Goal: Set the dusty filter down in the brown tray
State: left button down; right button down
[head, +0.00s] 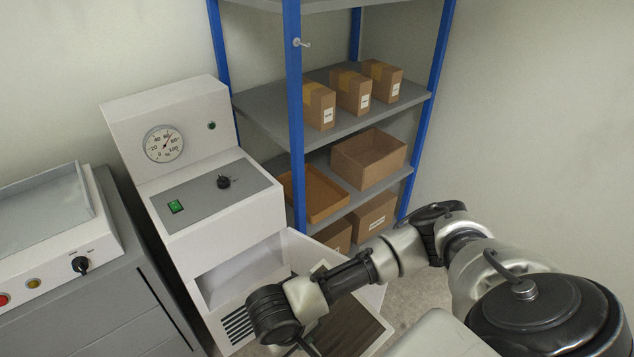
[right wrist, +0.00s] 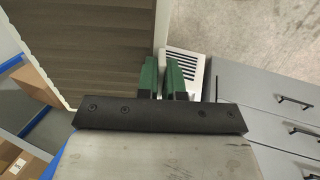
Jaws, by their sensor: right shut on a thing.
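The dusty filter (head: 352,328) is a flat panel with dark brown pleats and a pale frame, low in the head view. In the right wrist view the filter (right wrist: 85,40) fills the upper left. My right gripper (right wrist: 163,80) has green finger pads and is shut on the filter's pale frame edge. The filter is held in front of the white machine, apart from the shelf. The brown tray (head: 324,196) is a shallow orange-brown tray on a lower shelf of the blue rack. A blue post hides part of it, and its visible inside looks empty. My left gripper is out of view.
The white machine (head: 205,205) has a gauge, an open bay and an open door panel beside my arm. The blue-post rack (head: 296,120) holds several cartons and an open cardboard box (head: 368,160) right of the tray. A grey cabinet (head: 95,300) stands left.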

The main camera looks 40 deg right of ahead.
aim_at(310, 195)
jog(key=l+u, duration=0.35)
jog(key=l, duration=2.5)
jog(key=i, duration=0.1)
